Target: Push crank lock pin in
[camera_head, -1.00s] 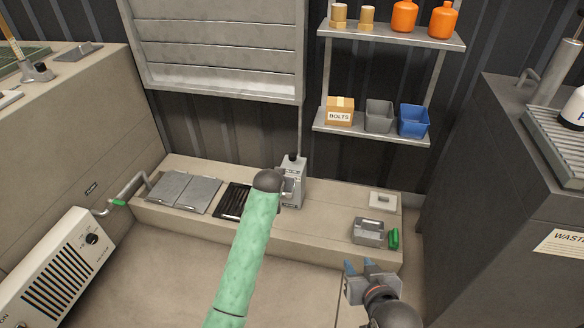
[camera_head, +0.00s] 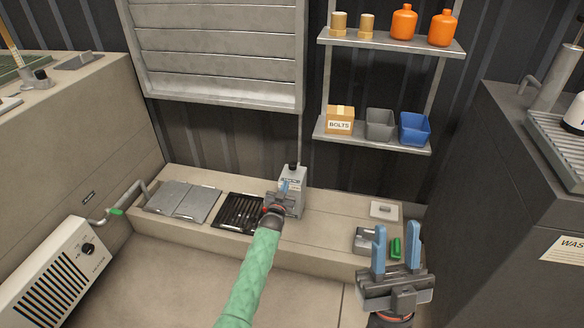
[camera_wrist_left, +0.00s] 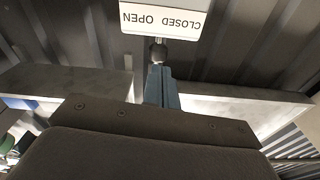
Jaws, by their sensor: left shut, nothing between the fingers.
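A grey box (camera_head: 297,199) with a black knob on top (camera_head: 293,167) stands on the low bench against the wall. My left gripper (camera_head: 285,187) is at its front face, its blue fingers together and empty. In the left wrist view, the shut fingertips (camera_wrist_left: 160,72) point at a small dark round knob (camera_wrist_left: 157,53), below a white plate (camera_wrist_left: 165,18) lettered CLOSED and OPEN. The knob looks like the pin; whether the fingertips touch it I cannot tell. My right gripper (camera_head: 397,240) is open and empty, fingers up, before the bench's right end.
A green crank handle (camera_head: 396,249) and a small grey box (camera_head: 365,241) lie behind my right gripper. A dark grate (camera_head: 238,211) and grey plates (camera_head: 182,200) are left of the box. A shelf (camera_head: 372,137) with bins hangs above.

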